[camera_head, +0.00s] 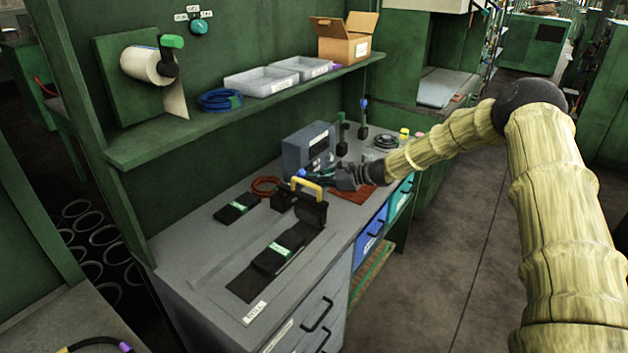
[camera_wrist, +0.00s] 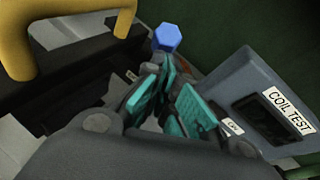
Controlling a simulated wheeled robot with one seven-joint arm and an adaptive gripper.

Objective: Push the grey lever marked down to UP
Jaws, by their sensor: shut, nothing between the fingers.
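My gripper (camera_head: 314,181) is low over the workbench, between the yellow-handled black device and the grey box. It is shut and empty; its teal finger pads (camera_wrist: 172,98) show in the wrist view. A blue knob (camera_head: 301,173) is just beyond the fingertips; in the wrist view this blue knob (camera_wrist: 167,38) is above them, and I cannot tell whether they touch. Its stem is mostly hidden behind the fingers. I cannot make out a grey lever with a readable down or UP mark. Two small white labels by the fingers are too small to read.
The yellow handle (camera_head: 306,187) of the black device stands close left of my gripper. The grey COIL TEST box (camera_wrist: 257,103) is close on the right. Upright levers with green (camera_head: 340,116) and blue (camera_head: 363,103) knobs stand behind. A shelf (camera_head: 240,110) hangs above the bench.

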